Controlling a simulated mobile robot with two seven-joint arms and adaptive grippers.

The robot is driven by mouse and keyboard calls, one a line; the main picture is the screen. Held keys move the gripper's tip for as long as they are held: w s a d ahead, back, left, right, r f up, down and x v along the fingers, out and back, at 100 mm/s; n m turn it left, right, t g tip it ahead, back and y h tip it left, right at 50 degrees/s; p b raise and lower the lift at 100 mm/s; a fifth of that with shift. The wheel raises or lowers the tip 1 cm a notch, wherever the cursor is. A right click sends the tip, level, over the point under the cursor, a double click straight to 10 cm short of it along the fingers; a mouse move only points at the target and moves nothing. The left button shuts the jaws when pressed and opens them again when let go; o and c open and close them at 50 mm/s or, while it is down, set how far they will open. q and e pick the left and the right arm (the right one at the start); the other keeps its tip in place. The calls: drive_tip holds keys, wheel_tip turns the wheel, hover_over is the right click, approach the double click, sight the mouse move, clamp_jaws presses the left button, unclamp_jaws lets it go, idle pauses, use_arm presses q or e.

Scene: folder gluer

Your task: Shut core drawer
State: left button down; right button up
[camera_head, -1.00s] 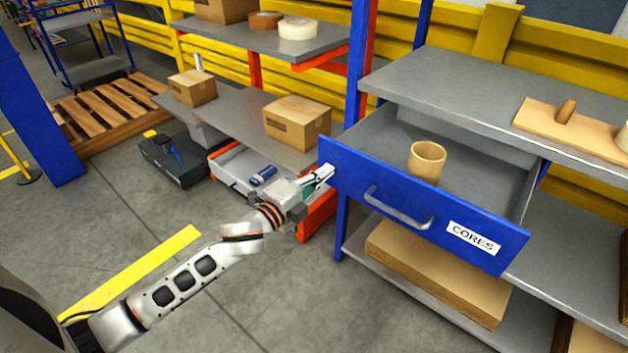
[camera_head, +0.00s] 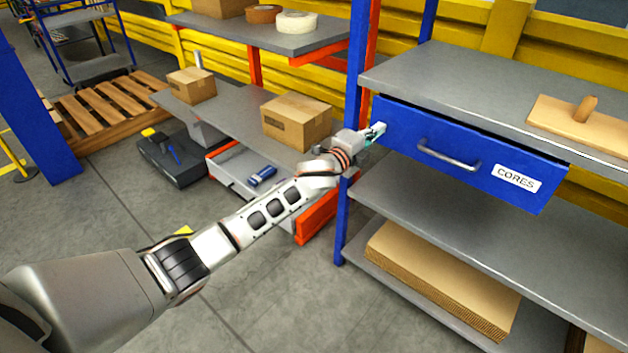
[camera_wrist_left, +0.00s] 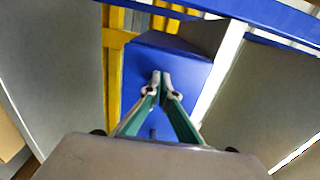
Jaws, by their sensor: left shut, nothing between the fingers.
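The blue core drawer (camera_head: 465,155), with a grey bar handle (camera_head: 448,156) and a white CORES label (camera_head: 516,178), sits under the grey top shelf. Its front is close to the shelf frame, with a narrow dark gap along its top edge. My left gripper (camera_head: 377,131) is shut and empty, with its fingertips at the left end of the drawer front. In the left wrist view, the shut fingertips (camera_wrist_left: 160,80) are in front of a blue surface (camera_wrist_left: 165,70); I cannot tell whether they touch it. The drawer's inside is hidden. My right gripper is not in view.
A blue upright (camera_head: 346,205) stands just left of the drawer. A cardboard box (camera_head: 297,121) sits on the neighbouring grey shelf, near my left arm. Flat cardboard (camera_head: 440,278) lies on the shelf below the drawer. The floor in front is clear.

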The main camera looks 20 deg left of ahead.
use_arm(q)
drive_tip(key=shift+r+x, duration=0.25)
drive_tip(key=shift+x, duration=0.75)
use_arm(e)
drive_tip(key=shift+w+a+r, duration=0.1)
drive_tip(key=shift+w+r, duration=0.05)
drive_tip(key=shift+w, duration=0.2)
use_arm(q)
drive_tip(key=shift+r, duration=0.1)
drive_tip(key=shift+a, duration=0.1)
